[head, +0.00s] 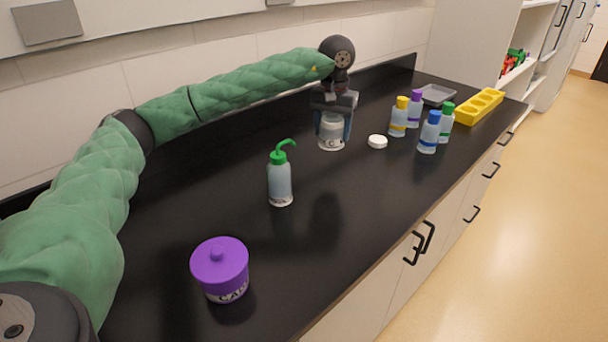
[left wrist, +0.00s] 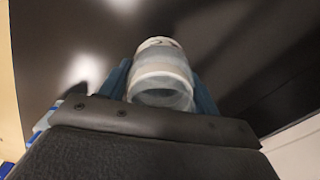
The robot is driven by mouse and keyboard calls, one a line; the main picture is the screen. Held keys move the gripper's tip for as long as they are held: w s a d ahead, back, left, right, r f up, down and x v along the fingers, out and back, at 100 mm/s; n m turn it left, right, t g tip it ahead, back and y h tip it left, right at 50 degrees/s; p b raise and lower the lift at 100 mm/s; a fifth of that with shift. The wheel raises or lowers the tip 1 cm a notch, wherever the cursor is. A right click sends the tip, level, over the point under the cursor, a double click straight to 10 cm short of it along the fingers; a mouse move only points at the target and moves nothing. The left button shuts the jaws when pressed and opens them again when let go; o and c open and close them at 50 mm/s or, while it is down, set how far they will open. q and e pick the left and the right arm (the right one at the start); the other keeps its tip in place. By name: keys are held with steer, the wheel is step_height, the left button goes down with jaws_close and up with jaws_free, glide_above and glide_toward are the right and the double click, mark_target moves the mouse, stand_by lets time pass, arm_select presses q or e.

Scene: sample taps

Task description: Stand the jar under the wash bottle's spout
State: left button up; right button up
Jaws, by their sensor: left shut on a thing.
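The wash bottle (head: 280,184), clear with a green cap and a bent green spout, stands upright in the middle of the black counter. Its spout points to the right and up the counter. The jar (head: 331,131), clear with a white label, is beyond the wash bottle and to its right. My left gripper (head: 333,122) is shut on the jar from above, with a finger on each side. In the left wrist view the jar (left wrist: 162,75) sits between the blue fingers. I cannot tell whether its base touches the counter. My right gripper is not in view.
A white lid (head: 377,142) lies right of the jar. Several capped bottles (head: 429,132) stand farther right, before a grey tray (head: 437,94) and a yellow rack (head: 480,106). A purple-lidded canister (head: 221,268) stands near the front. The counter between the canister and wash bottle is clear.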

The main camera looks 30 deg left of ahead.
arm_select(q)
steer(key=s+a+f, duration=0.1)
steer(key=s, duration=0.1)
steer(key=s+a+f+p, duration=0.1)
steer(key=s+f, duration=0.1)
steer(key=s, duration=0.1)
steer(key=s+a+f+p, duration=0.1)
steer(key=s+f, duration=0.1)
steer(key=s, duration=0.1)
steer(key=shift+a, duration=0.3)
steer(key=shift+s+a+f, duration=0.1)
steer(key=shift+s+f, duration=0.15)
steer(key=shift+f, duration=0.05)
step_height(320, 180, down, 4)
steer(key=shift+r+p, duration=0.25)
steer(key=shift+p, duration=0.6)
steer(key=shift+f, duration=0.35)
steer(key=o, duration=0.8)
steer(key=shift+o, duration=0.9)
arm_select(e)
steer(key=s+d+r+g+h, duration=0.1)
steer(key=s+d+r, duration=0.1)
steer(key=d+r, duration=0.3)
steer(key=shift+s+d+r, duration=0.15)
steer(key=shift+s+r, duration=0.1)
